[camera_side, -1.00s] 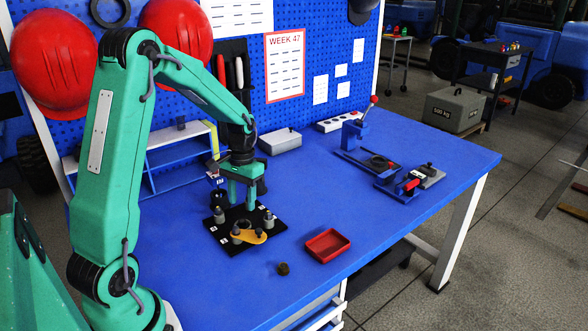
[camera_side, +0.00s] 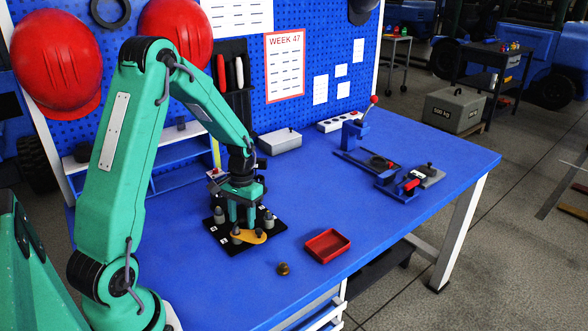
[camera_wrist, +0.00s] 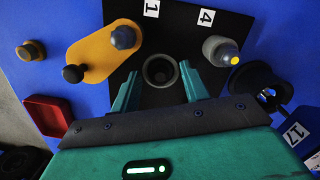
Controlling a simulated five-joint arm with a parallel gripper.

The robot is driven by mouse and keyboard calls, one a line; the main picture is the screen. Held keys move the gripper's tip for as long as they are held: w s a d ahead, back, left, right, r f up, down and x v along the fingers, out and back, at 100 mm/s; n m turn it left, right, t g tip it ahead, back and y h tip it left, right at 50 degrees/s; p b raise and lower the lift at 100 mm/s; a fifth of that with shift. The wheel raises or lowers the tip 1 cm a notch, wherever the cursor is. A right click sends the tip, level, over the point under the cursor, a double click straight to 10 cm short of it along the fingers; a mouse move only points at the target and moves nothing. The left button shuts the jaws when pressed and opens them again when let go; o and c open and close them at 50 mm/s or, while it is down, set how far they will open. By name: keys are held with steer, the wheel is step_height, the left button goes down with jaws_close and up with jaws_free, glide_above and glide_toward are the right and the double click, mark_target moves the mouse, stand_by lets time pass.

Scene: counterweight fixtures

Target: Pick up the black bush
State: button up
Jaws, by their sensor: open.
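The black bush (camera_wrist: 160,71), a dark ring with a round hole, sits on the black plate (camera_wrist: 150,98) in the wrist view. My gripper (camera_wrist: 158,80) is open, with one teal finger on each side of the bush. A gap shows between each finger and the bush, so neither seems to touch it. In the side view my gripper (camera_side: 241,215) points down over the black plate (camera_side: 222,239). There the fingers and nearby parts mostly hide the bush.
A yellow link (camera_wrist: 98,55) with dark knobs lies close to the left finger. A grey cylinder (camera_wrist: 219,51) stands near the right finger, with a black round part (camera_wrist: 258,88) beyond. A red tray (camera_side: 327,246) and brass knob (camera_side: 283,269) lie in front; the table's right side has free room.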

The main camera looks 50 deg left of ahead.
mark_target(243, 222)
steer(key=shift+f, duration=0.2)
steer(key=shift+d, duration=0.1)
jaws_close()
steer(key=shift+s+r, duration=0.1)
steer(key=shift+s, duration=0.05)
stand_by(0.4)
steer(key=shift+r, duration=0.55)
steer(key=r, duration=0.3)
steer(key=shift+d+r, duration=0.2)
steer(key=d+r, duration=0.6)
steer(key=d, duration=0.5)
steer(key=shift+s+r, duration=0.25)
